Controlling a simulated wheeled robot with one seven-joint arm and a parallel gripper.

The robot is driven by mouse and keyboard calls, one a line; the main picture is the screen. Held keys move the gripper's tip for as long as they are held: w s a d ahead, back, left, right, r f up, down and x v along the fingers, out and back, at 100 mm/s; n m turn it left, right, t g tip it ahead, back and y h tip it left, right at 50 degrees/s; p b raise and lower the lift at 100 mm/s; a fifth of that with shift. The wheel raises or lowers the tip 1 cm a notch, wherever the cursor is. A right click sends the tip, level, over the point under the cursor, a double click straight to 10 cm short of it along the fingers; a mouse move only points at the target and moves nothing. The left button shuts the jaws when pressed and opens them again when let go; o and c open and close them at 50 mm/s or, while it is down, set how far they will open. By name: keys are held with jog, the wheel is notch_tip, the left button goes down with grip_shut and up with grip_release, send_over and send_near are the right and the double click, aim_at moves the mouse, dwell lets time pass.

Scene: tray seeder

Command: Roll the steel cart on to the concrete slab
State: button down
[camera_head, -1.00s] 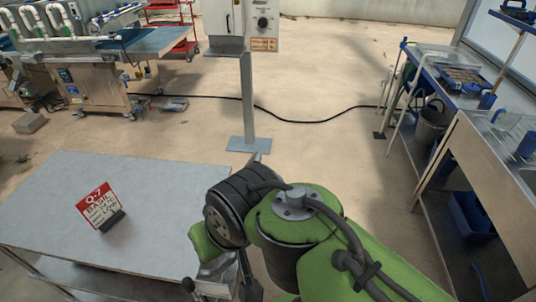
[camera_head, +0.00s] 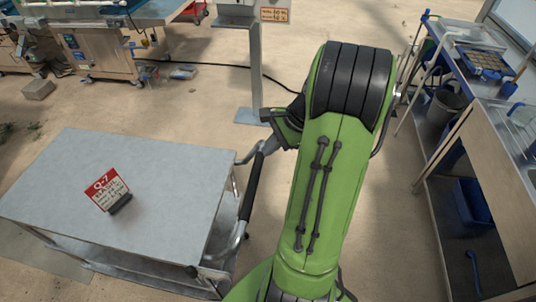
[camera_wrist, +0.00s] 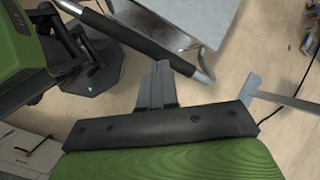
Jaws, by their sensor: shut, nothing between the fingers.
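The steel cart (camera_head: 150,215) stands at the lower left in the head view, its flat grey top carrying a red and white sign (camera_head: 107,190). Its push handle has a black grip (camera_head: 253,188) on the cart's right side. My gripper (camera_head: 273,143) is beside the handle's far end, partly hidden by my green arm. In the wrist view the shut fingers (camera_wrist: 154,84) are empty, close to the black grip (camera_wrist: 135,35) but not around it. I cannot tell whether they touch the handle. I cannot make out the concrete slab for certain.
A grey post on a floor plate (camera_head: 252,117) stands beyond the handle, with a black cable behind it. A workbench (camera_head: 490,150) with blue bins lines the right side. A wooden machine (camera_head: 100,55) and a grey block (camera_head: 38,89) are at the back left.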

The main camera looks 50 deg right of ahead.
jog(key=s+d+f+m+t+y+p, duration=0.1)
jog(key=s+d+f+m+t+p, duration=0.15)
jog(key=s+d+f+m, duration=0.4)
jog(key=w+a+f+m+b, duration=0.1)
jog(key=w+a+f, duration=0.2)
jog(key=w, duration=0.6)
jog(key=shift+a+f+m+b, duration=0.35)
jog(key=shift+f, duration=0.8)
